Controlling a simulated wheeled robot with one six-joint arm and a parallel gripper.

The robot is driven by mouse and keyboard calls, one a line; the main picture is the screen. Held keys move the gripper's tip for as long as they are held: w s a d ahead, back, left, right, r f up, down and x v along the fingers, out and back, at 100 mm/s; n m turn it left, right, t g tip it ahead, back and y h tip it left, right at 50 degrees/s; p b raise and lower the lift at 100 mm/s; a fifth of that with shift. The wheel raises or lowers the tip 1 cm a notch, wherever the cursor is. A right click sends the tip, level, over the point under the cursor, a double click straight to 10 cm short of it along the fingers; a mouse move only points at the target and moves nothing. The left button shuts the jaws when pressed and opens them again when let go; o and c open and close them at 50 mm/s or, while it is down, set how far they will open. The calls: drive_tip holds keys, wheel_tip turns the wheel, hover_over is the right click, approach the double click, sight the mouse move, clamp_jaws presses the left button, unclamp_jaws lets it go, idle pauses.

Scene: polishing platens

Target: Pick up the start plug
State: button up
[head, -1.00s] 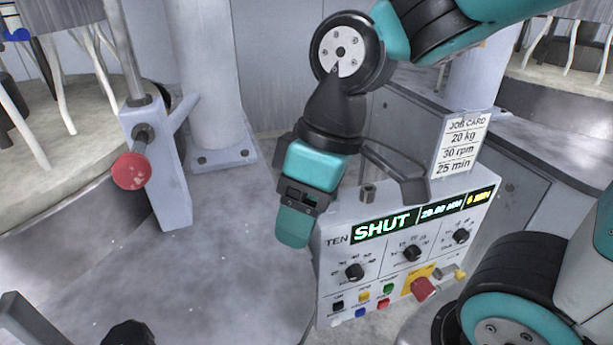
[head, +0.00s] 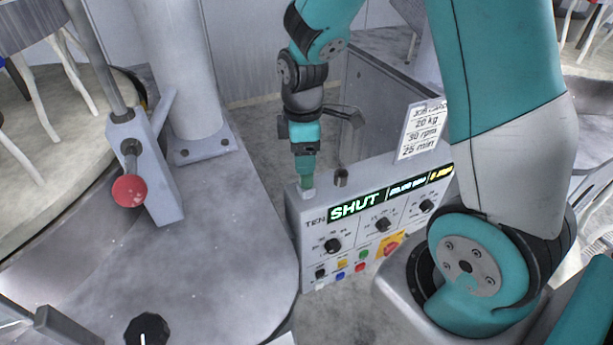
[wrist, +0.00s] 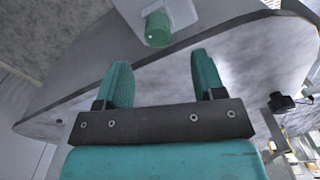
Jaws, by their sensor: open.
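In the wrist view, a short green cylinder (wrist: 158,28), which looks like the start plug, stands out from a pale block just beyond my fingertips. My gripper (wrist: 160,68) is open, with its two teal fingers apart and nothing between them. The plug lines up with the gap between the fingers. In the head view, my gripper (head: 305,168) points down at the top left corner of the control box (head: 310,227). The plug cannot be told clearly from the fingers there.
A job card (head: 422,131) stands behind. The box front has knobs, coloured buttons and a red knob (head: 391,243); its display reads SHUT. A red ball-ended lever (head: 129,191) is at left.

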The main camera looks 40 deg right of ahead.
sight(306, 176)
drive_tip(key=shift+s+d+f+p, duration=0.15)
drive_tip(key=shift+f+p, duration=0.35)
drive_tip(key=shift+f, duration=1.2)
drive_tip(key=shift+d+f+p, duration=0.15)
drive_tip(key=shift+f+p, duration=0.3)
drive_tip(key=shift+f, duration=1.2)
drive_tip(key=c, duration=1)
